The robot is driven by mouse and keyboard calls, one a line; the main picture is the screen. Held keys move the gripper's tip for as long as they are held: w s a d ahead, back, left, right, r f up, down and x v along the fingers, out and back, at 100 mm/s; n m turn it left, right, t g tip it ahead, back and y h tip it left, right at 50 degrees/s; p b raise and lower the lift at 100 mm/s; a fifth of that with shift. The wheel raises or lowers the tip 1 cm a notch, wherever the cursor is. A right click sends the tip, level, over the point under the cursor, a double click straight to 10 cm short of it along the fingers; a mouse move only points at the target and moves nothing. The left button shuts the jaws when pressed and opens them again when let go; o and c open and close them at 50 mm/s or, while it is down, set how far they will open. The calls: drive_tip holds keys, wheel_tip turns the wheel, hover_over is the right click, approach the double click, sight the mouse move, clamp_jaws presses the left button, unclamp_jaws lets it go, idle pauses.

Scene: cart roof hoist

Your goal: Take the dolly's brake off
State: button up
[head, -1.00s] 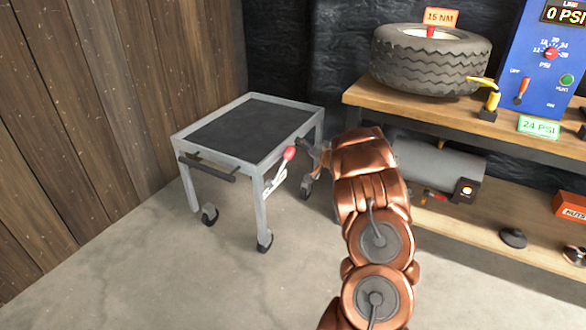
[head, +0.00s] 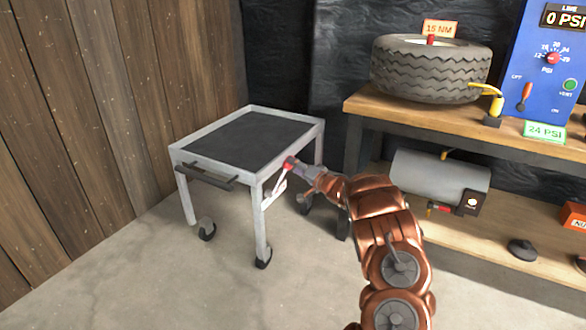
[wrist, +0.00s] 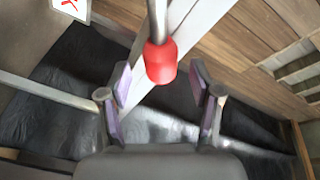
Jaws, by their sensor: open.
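The dolly (head: 196,157) is a grey metal cart with a dark top and casters, standing by the wooden wall. Its brake lever has a red knob (head: 289,163) at the dolly's right side, just under the top. My gripper (head: 298,167) is at the knob, reaching in from the right. In the wrist view my gripper (wrist: 162,92) is open, with one purple-padded finger on each side. The red knob (wrist: 160,64) sits between the fingertips, with gaps on both sides, at the end of a grey rod (wrist: 157,22). The lever's lower end is partly hidden.
A wooden workbench (head: 400,108) stands at the right, with a tire (head: 430,72), a blue gauge panel (head: 548,75) and a yellow-handled tool (head: 488,92). A grey tank (head: 440,172) is on its lower shelf. The concrete floor in front is clear.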

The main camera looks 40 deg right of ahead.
drive_tip(key=shift+w, duration=0.85)
drive_tip(key=shift+c, duration=0.2)
clamp_jaws()
